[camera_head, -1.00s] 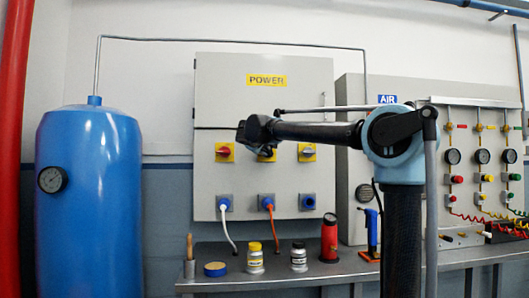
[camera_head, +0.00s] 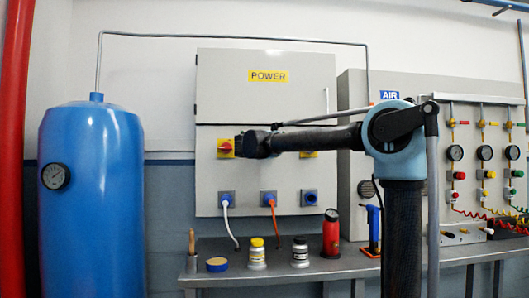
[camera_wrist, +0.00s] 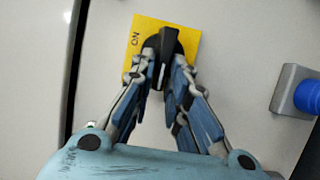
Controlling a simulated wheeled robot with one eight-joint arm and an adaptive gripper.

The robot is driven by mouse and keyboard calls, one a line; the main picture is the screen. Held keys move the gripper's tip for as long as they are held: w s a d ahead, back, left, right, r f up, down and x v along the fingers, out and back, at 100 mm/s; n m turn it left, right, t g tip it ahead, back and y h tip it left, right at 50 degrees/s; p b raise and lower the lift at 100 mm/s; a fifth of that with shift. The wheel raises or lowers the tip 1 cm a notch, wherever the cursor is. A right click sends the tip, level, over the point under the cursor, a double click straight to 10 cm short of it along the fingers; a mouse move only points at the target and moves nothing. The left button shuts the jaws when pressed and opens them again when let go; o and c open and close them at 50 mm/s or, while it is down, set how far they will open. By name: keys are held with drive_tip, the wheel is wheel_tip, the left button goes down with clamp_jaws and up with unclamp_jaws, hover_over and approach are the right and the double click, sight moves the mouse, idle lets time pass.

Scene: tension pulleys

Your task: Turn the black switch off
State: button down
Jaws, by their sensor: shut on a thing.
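The black switch (camera_wrist: 168,40) sits on a yellow plate (camera_wrist: 190,36) in the wrist view, with "ON" printed beside it. Its handle stands between the fingertips of my gripper (camera_wrist: 164,64), which is shut on it. In the head view my gripper (camera_head: 243,146) is at the grey power cabinet (camera_head: 262,92), just right of the red switch (camera_head: 225,148). It hides the black switch there.
Another switch on a yellow plate (camera_head: 309,154) is partly hidden behind my arm. Blue sockets (camera_head: 309,197) line the cabinet below; two hold cables. A bench (camera_head: 350,268) with bottles stands underneath. A blue tank (camera_head: 92,190) is at left.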

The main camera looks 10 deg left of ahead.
drive_tip(key=shift+f, duration=0.15)
drive_tip(key=c, duration=1.6)
unclamp_jaws()
drive_tip(key=shift+o, duration=0.2)
drive_tip(key=shift+s, duration=0.1)
drive_tip(key=s+a, duration=0.1)
drive_tip(key=s, duration=1)
drive_tip(key=shift+s+a, duration=0.25)
drive_tip(key=shift+a, duration=0.15)
